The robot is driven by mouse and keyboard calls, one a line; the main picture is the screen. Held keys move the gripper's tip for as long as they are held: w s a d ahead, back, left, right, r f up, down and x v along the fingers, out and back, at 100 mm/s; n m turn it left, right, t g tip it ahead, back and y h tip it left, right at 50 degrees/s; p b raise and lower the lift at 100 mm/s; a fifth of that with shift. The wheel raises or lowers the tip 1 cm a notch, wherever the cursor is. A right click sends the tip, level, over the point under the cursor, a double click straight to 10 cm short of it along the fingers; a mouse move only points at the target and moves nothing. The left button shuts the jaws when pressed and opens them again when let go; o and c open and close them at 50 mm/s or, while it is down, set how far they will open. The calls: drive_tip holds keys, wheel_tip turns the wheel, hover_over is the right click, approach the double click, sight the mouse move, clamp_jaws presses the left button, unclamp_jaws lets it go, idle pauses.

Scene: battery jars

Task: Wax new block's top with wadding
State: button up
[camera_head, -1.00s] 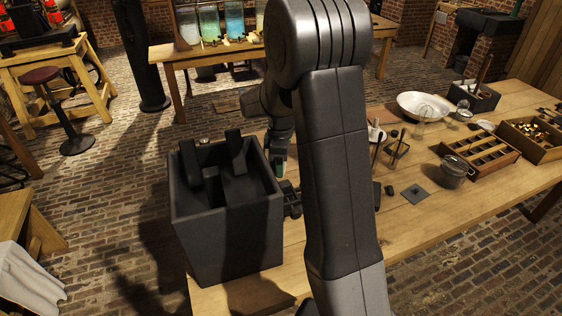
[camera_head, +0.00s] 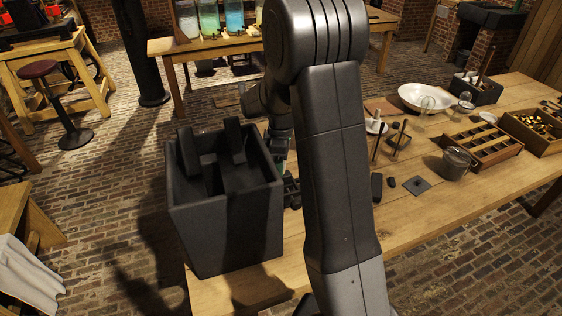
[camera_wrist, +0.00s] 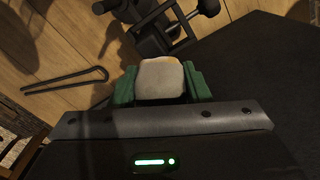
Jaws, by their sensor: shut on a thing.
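My gripper (camera_wrist: 162,84) is shut on a pale, rounded pad of wadding (camera_wrist: 161,78), held between green jaws in the wrist view. In the head view my gripper (camera_head: 281,160) is partly hidden behind my arm, just right of a tall dark open box (camera_head: 225,230). A black jointed fixture (camera_wrist: 160,28) lies just beyond the wadding in the wrist view; part of it shows beside the box in the head view (camera_head: 292,190). I cannot tell whether the wadding touches it. I cannot identify the new block with certainty.
Two dark slabs (camera_head: 236,140) stand up in the box. A dark U-shaped tool (camera_wrist: 66,82) lies on the wood. A white bowl (camera_head: 424,98), a compartment tray (camera_head: 487,160) and a lidded jar (camera_head: 455,164) stand on the right.

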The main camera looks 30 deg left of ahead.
drive_tip(key=shift+f+b, duration=0.7)
drive_tip(key=shift+f, duration=0.35)
drive_tip(key=shift+r, duration=0.1)
drive_tip(key=w+d, duration=0.2)
drive_tip(key=w, duration=0.1)
drive_tip(key=shift+d, duration=0.25)
drive_tip(key=shift+w, duration=0.1)
drive_tip(key=shift+s+a, duration=0.5)
drive_tip(key=shift+s, duration=0.2)
drive_tip(key=shift+s+a, duration=0.45)
drive_tip(key=shift+s, duration=0.2)
drive_tip(key=shift+s+a+f, duration=0.2)
drive_tip(key=shift+s, duration=0.15)
drive_tip(key=shift+c, duration=0.4)
drive_tip(key=shift+a+r+p, duration=0.1)
drive_tip(key=shift+r+p, duration=1.95)
drive_tip(key=shift+r, duration=1.05)
